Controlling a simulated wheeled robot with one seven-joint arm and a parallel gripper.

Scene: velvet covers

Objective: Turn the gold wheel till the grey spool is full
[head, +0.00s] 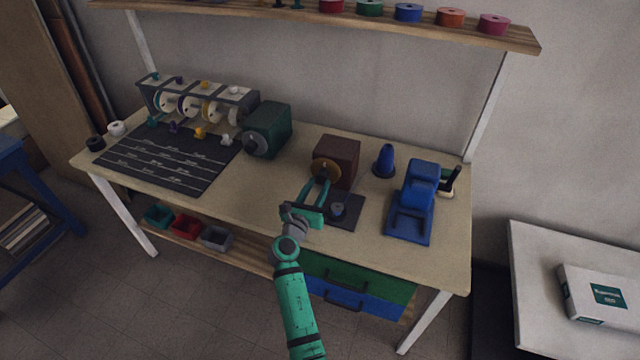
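The gold wheel (325,171) is on the front of a dark brown box (340,151) in the middle of the table. A small grey-blue round piece (338,209), perhaps the grey spool, stands on a dark mat (353,207) in front of the box; how much is wound on it is too small to tell. My teal gripper (318,183) reaches in from the front, its fingers apart and their tips at the wheel's lower edge. I cannot tell whether they touch it. Nothing shows held between them.
A dark green box (267,130) with a grey wheel and a rack of spools (197,101) stand to the left. A blue machine (413,200) and a blue cone (385,160) stand to the right. A shelf (300,18) with several coloured spools hangs above.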

